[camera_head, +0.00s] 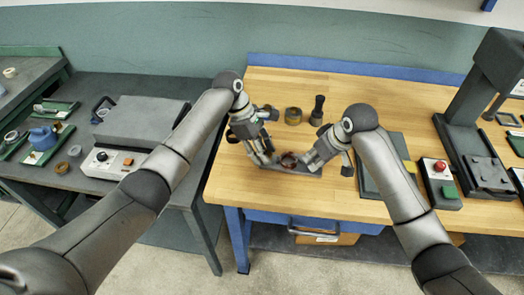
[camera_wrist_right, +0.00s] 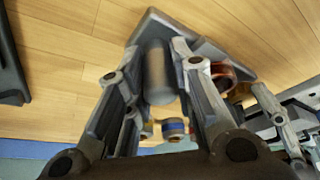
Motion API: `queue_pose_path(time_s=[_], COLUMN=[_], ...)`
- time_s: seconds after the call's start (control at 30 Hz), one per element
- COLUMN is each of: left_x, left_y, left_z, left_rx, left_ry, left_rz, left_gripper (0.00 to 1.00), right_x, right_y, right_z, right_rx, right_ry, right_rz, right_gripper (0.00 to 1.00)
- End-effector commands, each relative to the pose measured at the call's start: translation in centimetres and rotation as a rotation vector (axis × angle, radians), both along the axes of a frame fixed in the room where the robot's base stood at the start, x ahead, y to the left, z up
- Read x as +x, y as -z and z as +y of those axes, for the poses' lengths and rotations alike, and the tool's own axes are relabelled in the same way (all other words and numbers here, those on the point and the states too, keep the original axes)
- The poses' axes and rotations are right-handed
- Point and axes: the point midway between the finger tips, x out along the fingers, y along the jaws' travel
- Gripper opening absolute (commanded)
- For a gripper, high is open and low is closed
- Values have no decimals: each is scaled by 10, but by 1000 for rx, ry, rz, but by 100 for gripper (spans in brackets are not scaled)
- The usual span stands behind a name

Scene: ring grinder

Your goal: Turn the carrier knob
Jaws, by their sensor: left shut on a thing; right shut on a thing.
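The carrier (camera_head: 305,172) is a dark grey plate with a reddish-brown ring (camera_head: 289,161) on it, low on the wooden bench. In the right wrist view the carrier (camera_wrist_right: 150,22) bears a grey cylindrical knob (camera_wrist_right: 158,75) and the copper-coloured ring (camera_wrist_right: 226,78). My right gripper (camera_head: 311,162) is shut on the knob, with a finger on either side of it. My left gripper (camera_head: 266,158) is at the carrier's left end and is shut on the carrier; its exact contact is partly hidden. The knob is hidden by the right gripper in the head view.
Behind the grippers stand a brass-brown cylinder (camera_head: 293,116) and a dark upright tool (camera_head: 318,110). To the right are a control box with a red button (camera_head: 440,166) and a dark press (camera_head: 460,140). A grey machine (camera_head: 140,122) stands on the left bench.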

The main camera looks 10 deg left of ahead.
Motion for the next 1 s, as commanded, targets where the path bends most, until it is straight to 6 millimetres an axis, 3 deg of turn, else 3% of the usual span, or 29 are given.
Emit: queue_pose_path(time_s=[0.5, 0.53, 0.67, 1.0], left_x=[1, 1, 1, 1], left_y=[-1, -1, -1, -1], left_z=[1, 1, 0, 0], left_rx=[0, 0, 0, -1], left_ry=[79, 79, 79, 79], left_rz=[-1, -1, -1, -1], left_gripper=[9, 36, 53, 55], right_x=[0, 0, 0, 0], right_y=[0, 0, 0, 0], right_z=[-1, -1, -1, 0], right_rx=[-1, -1, -1, -1], right_ry=[0, 0, 0, 0], right_rz=[0, 0, 0, 0], right_gripper=[0, 0, 0, 0])
